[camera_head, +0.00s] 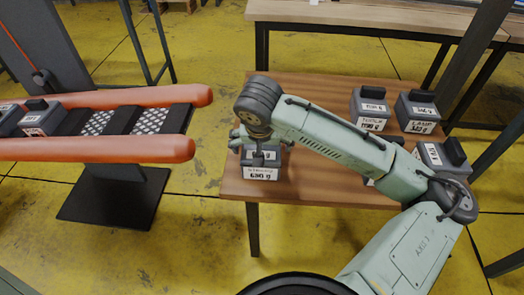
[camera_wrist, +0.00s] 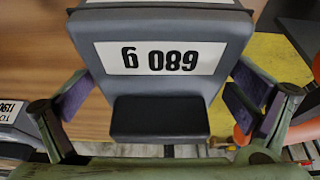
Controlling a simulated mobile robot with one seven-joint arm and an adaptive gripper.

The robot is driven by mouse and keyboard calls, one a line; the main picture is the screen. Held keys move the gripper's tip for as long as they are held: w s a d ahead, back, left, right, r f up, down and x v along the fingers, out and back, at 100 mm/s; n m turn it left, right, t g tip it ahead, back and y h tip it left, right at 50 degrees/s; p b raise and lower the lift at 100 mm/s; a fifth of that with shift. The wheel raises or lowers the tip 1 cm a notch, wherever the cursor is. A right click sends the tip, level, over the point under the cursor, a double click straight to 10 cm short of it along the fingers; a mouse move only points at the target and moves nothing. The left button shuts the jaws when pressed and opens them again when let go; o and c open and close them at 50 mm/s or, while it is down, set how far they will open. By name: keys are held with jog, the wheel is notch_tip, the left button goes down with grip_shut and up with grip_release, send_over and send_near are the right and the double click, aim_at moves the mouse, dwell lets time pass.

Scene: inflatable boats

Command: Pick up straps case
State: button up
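A grey case marked 680 g (camera_head: 262,172) stands on the wooden table near its left front corner. The name above its weight is too small to read, so I cannot confirm it as the straps case. In the wrist view, the same case (camera_wrist: 160,60) fills the middle, with its label upside down and a dark raised handle (camera_wrist: 160,118). My gripper (camera_head: 260,148) is over this case, pointing down. In the wrist view my gripper (camera_wrist: 160,105) is open, its fingers wide apart on either side of the handle. I see no contact with the handle.
Several similar cases stand at the table's right, including one at the back (camera_head: 371,110) and one at the corner (camera_head: 420,112). My arm partly hides another. An orange inflatable boat (camera_head: 100,148) with cases on it lies left of the wooden table (camera_head: 310,95), across a gap.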

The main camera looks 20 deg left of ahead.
jog(key=shift+r, duration=0.1)
jog(key=c, duration=1.7)
